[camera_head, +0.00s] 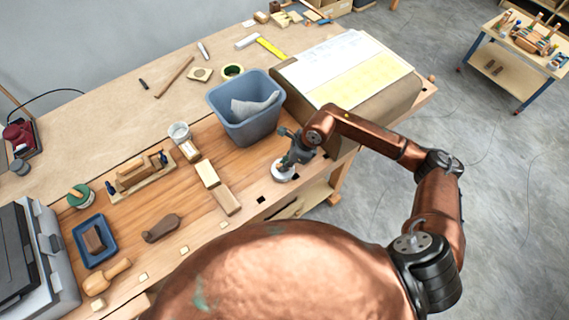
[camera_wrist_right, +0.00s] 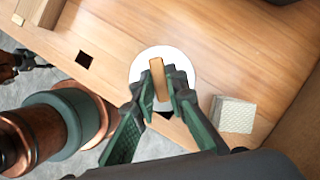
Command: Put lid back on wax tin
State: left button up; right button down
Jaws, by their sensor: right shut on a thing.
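My right gripper (camera_head: 292,150) is low over the bench's front right part. In the right wrist view my right gripper (camera_wrist_right: 160,98) is shut on a narrow wooden grip (camera_wrist_right: 157,76). A white round disc (camera_wrist_right: 147,62), which looks like the lid, lies directly beneath the grip. The disc also shows in the head view (camera_head: 282,174), below the fingers. I cannot tell whether it touches the bench or whether anything is under it. A small pale round tin (camera_head: 179,131) stands left of the blue bin. My left gripper is not in view.
A blue-grey bin (camera_head: 245,130) with a grey cloth stands behind my right gripper. Wooden blocks (camera_head: 207,174) lie to the left. A sloped board with papers (camera_head: 345,75) is at the back right. A pale textured block (camera_wrist_right: 233,115) lies near the disc.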

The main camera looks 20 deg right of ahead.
jog(key=shift+f, duration=0.15)
jog(key=c, duration=1.8)
grip_release()
jog(key=shift+c, duration=0.2)
jog(key=shift+r+p, duration=1.5)
jog(key=shift+r, duration=2.05)
jog(key=shift+s+f, duration=0.1)
